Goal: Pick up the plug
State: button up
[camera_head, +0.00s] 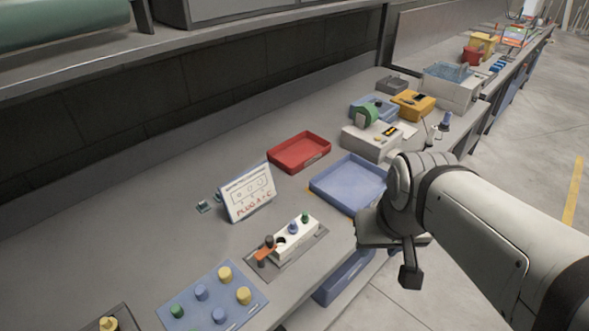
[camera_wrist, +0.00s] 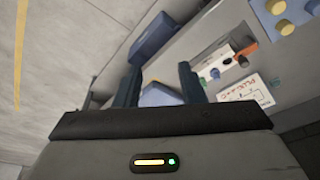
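Several knob-like plugs show. A green plug (camera_head: 305,218) and a blue plug (camera_head: 293,227) stand in a white socket block (camera_head: 291,241). A dark and orange piece (camera_head: 265,252) sits at its left end by a dark hole. More yellow, blue and green plugs stand on a blue board (camera_head: 190,318) at the front. Which plug the task means I cannot tell. My gripper (camera_wrist: 159,84) is open and empty, its two fingers apart. In the head view it hangs beyond the bench's front edge, right of the block. The block (camera_wrist: 214,66) also shows in the wrist view.
A sign card (camera_head: 248,193) stands behind the block. A red tray (camera_head: 299,152) and a blue tray (camera_head: 347,186) lie farther back, with a grey machine (camera_head: 371,141) beyond. An open blue bin (camera_head: 343,279) is below the bench edge.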

jog(key=shift+s+d+r, duration=0.1)
jog(key=shift+s+d, duration=0.2)
jog(key=shift+s, duration=0.15)
jog(key=shift+o, duration=0.6)
jog(key=shift+w+a, duration=0.1)
jog(key=shift+w, duration=0.35)
jog(key=n+t+b, duration=0.1)
jog(key=n+b, duration=0.1)
jog(key=b, duration=0.5)
send_near(305, 213)
notch_tip(305, 213, down, 3)
jog(key=shift+w+f+y, duration=0.15)
jog(key=shift+f, duration=0.4)
jog(key=shift+w+f+y, duration=0.15)
jog(key=shift+f, duration=0.45)
jog(key=shift+w+r+p+x, duration=0.1)
jog(key=shift+w+p+x, duration=0.1)
jog(key=shift+x, duration=0.7)
jog(key=shift+w+r+p+x, duration=0.1)
jog(key=shift+w+x, duration=0.1)
jog(key=shift+x, duration=0.7)
jog(key=shift+w+p+x, duration=0.1)
jog(key=shift+w+x, duration=0.1)
jog(key=shift+x, duration=0.65)
jog(key=shift+t, duration=0.3)
grip_shut()
